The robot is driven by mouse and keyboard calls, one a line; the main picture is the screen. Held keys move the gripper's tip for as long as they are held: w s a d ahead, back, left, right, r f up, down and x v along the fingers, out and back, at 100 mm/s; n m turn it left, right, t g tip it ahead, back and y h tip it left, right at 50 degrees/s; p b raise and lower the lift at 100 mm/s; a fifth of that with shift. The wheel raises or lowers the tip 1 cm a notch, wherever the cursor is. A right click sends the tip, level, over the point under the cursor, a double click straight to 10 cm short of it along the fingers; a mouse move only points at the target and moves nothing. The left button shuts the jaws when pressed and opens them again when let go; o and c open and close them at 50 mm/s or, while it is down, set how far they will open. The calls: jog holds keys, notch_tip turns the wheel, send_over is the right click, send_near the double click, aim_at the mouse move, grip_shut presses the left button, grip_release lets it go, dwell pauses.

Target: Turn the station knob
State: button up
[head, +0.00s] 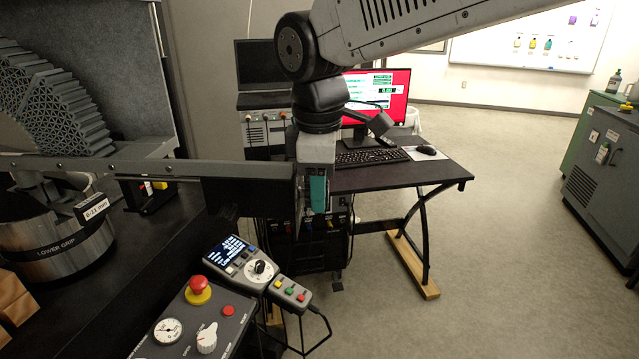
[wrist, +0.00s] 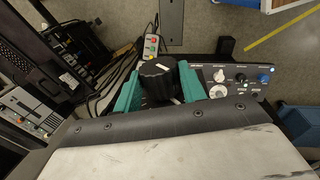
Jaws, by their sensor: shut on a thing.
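A black ribbed knob (wrist: 155,82) with a white pointer line sits between the two teal fingers of my gripper (wrist: 159,91) in the wrist view. The fingers press on its left and right sides. The pointer line is tilted. In the head view my gripper (head: 318,192) hangs below my arm at the right end of a long dark grey beam (head: 225,182). Only one teal finger shows clearly there. The knob is hidden in that view.
A control panel with a red mushroom button (head: 198,290) and a handheld box with coloured buttons (head: 290,292) are at the lower left. A desk (head: 420,175) with a keyboard (head: 370,157) and red-screened monitor (head: 385,90) stands behind.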

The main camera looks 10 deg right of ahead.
jog(key=t, duration=0.3)
jog(key=shift+s+t+h, duration=0.25)
jog(key=shift+t+h, duration=0.15)
jog(key=o, duration=1)
jog(key=shift+v, duration=3.85)
